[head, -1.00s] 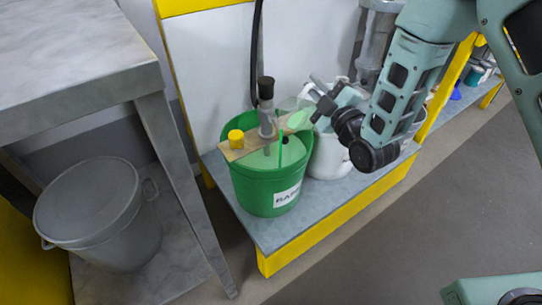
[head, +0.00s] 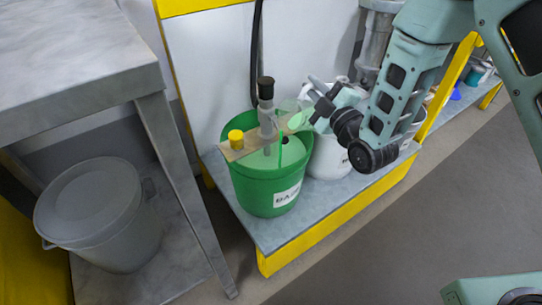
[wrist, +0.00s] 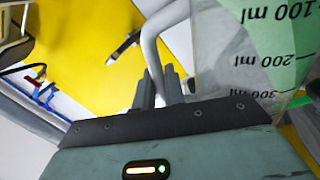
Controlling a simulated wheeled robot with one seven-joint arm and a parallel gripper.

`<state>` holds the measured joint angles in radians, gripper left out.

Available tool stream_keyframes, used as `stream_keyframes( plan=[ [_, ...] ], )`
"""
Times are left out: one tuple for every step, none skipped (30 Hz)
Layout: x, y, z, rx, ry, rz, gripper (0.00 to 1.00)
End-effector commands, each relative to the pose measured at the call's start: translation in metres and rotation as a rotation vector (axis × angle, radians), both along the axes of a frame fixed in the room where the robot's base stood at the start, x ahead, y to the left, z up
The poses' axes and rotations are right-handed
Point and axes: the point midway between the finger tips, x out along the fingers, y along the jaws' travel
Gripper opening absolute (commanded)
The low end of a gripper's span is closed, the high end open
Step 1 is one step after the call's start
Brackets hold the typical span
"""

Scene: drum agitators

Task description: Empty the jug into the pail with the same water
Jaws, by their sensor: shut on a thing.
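The clear jug (head: 292,112) is tilted over the green pail (head: 252,190) at its right rim, with pale green liquid in it. In the wrist view, the jug (wrist: 235,68) has upside-down millilitre marks and green liquid at right. My gripper (head: 324,104) is shut on the jug's pale handle (wrist: 165,28), to the right of the pail. The pail holds pale green liquid, and its label is only partly readable. A thin green vertical streak shows below the jug; I cannot tell for sure if it is a pouring stream.
A board (head: 236,151) with a yellow cap (head: 236,138) and a dark-topped grey stirrer (head: 266,95) crosses the pail. A white pail (head: 328,160) stands close to its right on the yellow-edged shelf (head: 300,232). A lidded grey bin (head: 95,215) is under the left table.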

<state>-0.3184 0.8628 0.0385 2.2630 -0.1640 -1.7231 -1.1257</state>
Motion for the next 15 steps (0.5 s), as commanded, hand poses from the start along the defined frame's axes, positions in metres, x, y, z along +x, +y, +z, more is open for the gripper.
stream_keyframes(
  plan=[
    [-0.0001, 0.0003, 0.0009, -0.001, -0.002, 0.000, 0.00],
    [-0.0002, 0.0005, 0.0010, -0.003, -0.003, 0.000, 0.00],
    [-0.0003, 0.0006, 0.0011, -0.005, -0.005, 0.000, 0.00],
    [-0.0004, 0.0007, 0.0012, -0.006, -0.005, 0.000, 0.00],
    [-0.0005, 0.0009, 0.0013, -0.007, -0.006, 0.000, 0.00],
    [-0.0006, 0.0010, 0.0015, -0.009, -0.007, -0.001, 0.00],
    [-0.0007, 0.0011, 0.0015, -0.010, -0.008, 0.000, 0.00],
    [-0.0008, 0.0012, 0.0018, -0.011, -0.009, 0.000, 0.00],
    [-0.0009, 0.0014, 0.0019, -0.012, -0.009, 0.000, 0.00],
    [-0.0009, 0.0015, 0.0019, -0.014, -0.010, -0.001, 0.00],
    [-0.0010, 0.0016, 0.0021, -0.015, -0.011, 0.000, 0.00],
    [-0.0012, 0.0017, 0.0023, -0.016, -0.012, 0.000, 0.00],
    [-0.0012, 0.0018, 0.0023, -0.017, -0.013, -0.001, 0.00],
    [-0.0014, 0.0020, 0.0025, -0.018, -0.014, 0.000, 0.00],
    [-0.0014, 0.0022, 0.0027, -0.020, -0.014, 0.000, 0.00]
  ],
)
